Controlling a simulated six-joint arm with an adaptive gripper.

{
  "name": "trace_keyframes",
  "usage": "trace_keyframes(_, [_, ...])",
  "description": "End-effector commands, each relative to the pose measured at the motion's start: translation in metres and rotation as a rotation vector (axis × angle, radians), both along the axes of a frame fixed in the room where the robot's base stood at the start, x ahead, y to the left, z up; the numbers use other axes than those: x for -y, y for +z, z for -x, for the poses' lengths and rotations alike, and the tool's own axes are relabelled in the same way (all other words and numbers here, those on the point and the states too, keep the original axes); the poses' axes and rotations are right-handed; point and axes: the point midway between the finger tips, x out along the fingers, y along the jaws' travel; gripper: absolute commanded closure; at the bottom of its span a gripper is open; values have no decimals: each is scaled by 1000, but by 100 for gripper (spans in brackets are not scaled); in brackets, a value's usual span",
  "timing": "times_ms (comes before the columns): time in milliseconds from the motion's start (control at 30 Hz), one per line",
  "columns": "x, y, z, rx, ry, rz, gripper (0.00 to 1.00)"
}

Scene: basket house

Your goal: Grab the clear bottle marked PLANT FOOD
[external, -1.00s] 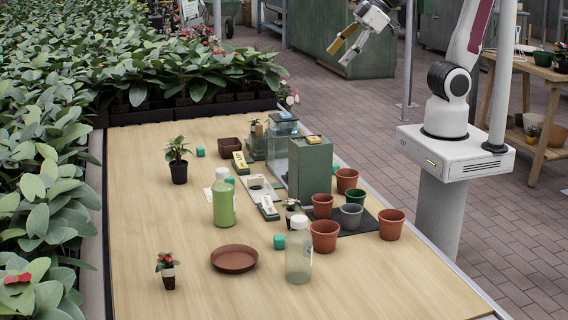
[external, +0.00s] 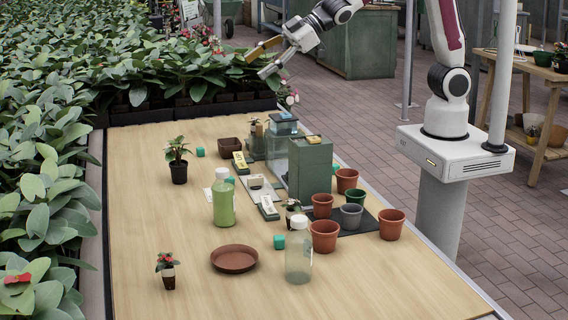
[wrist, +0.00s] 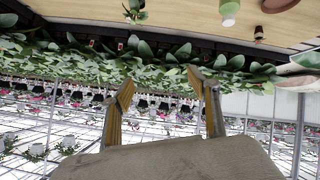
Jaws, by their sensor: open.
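A clear bottle (external: 299,254) with a white cap stands upright near the front of the table. Its label is too small to read. A green bottle (external: 223,203) with a white cap stands upright behind it to the left; it also shows at the top of the wrist view (wrist: 229,10). My gripper (external: 262,61) is open and empty, high above the far end of the table, well away from both bottles. In the wrist view my gripper (wrist: 167,90) has its two fingers apart with nothing between them. The clear bottle is not visible in the wrist view.
A terracotta saucer (external: 234,258) lies left of the clear bottle. Terracotta pots (external: 324,236), a green box (external: 310,168) and a glass case stand behind it. Small potted plants (external: 168,270) stand on the left. Dense foliage lines the table's left and far edges. The front tabletop is mostly bare.

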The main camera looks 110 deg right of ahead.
Motion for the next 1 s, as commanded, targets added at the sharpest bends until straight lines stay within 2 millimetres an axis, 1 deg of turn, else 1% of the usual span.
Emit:
trace_keyframes(33, [-2,-7,-11,5,19,0,40])
trace_keyframes(200, [-12,-26,-41,33,89,-8,40])
trace_keyframes(367, [-23,-47,-67,55,161,-24,40])
trace_keyframes(500, [-34,-69,-85,70,226,-46,40])
trace_keyframes(667, [-49,-96,-101,81,304,-78,40])
trace_keyframes(800, [-63,-121,-111,86,373,-112,40])
trace_keyframes(1000, [-82,-161,-118,88,474,-173,40])
